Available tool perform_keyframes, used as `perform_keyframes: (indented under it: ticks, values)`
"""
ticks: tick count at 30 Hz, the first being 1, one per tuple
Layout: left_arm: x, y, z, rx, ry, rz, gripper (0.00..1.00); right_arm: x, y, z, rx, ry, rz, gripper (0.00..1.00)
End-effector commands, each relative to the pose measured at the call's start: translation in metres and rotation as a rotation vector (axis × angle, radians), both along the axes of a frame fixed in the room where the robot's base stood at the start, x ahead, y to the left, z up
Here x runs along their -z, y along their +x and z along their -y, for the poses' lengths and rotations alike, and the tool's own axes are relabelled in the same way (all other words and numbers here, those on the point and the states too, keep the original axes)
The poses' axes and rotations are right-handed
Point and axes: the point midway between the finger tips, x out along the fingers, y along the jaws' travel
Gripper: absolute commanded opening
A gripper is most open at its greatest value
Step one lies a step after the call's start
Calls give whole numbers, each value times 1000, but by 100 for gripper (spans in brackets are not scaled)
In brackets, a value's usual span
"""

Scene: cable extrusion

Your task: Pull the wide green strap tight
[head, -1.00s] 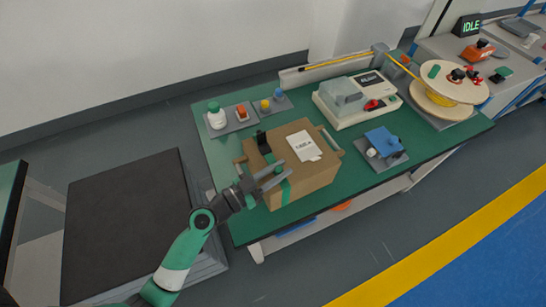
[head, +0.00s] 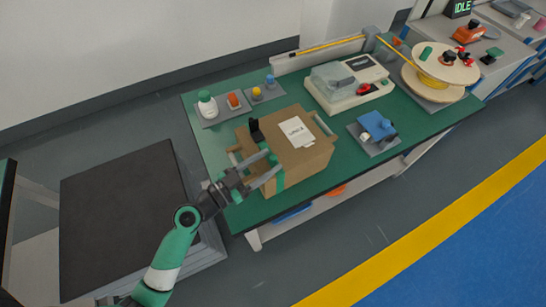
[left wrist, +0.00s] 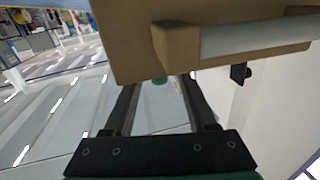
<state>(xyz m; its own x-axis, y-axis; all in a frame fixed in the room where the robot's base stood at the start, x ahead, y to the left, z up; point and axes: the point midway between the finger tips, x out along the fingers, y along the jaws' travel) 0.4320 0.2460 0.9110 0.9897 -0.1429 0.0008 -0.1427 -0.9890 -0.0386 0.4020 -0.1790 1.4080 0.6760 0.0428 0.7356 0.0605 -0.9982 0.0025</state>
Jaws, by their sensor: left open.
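In the left wrist view the box (left wrist: 130,50) hangs over the open fingers, and a small green piece (left wrist: 159,81) shows between the fingertips. A black fitting (head: 256,131) stands at the box's left edge. My right gripper is out of view.
The box sits on a green-topped table (head: 330,180). A white machine (head: 345,85), a blue device (head: 377,127), a cable spool (head: 440,70) and small trays with a white bottle (head: 207,104) surround it. A dark platform (head: 125,220) stands to the left.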

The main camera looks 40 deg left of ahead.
Motion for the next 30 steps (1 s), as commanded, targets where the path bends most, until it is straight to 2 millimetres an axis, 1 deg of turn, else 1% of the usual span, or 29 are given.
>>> perform_keyframes:
  ticks: [1, 3, 6, 9, 12, 14, 21, 22, 26, 27, 29, 30]
  values:
    - [3, -13, -3, -6, -1, -2, 57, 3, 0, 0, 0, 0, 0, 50]
    - [3, -30, -6, -6, -2, -3, 57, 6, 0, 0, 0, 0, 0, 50]
    - [3, -54, -9, -7, 0, -4, 57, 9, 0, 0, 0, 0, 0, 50]
    - [3, -73, -12, -6, -2, -3, 57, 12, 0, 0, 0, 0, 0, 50]
    - [2, -84, -13, -4, 0, -2, 57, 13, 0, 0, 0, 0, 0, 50]
    - [1, -88, -13, -2, 0, -2, 57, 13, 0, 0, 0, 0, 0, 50]
    - [0, -89, -12, 1, 0, 0, 57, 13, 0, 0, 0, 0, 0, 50]
    - [0, -89, -12, 1, 0, 0, 55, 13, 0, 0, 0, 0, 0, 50]
    - [0, -89, -13, -1, -53, -8, 32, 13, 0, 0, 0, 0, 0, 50]
    - [0, -89, -14, -5, -107, -13, 25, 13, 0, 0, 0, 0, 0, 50]
    - [-1, -88, -17, -17, -233, -26, 14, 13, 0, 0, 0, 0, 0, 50]
    - [0, -88, -20, -29, -344, -37, 7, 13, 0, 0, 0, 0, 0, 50]
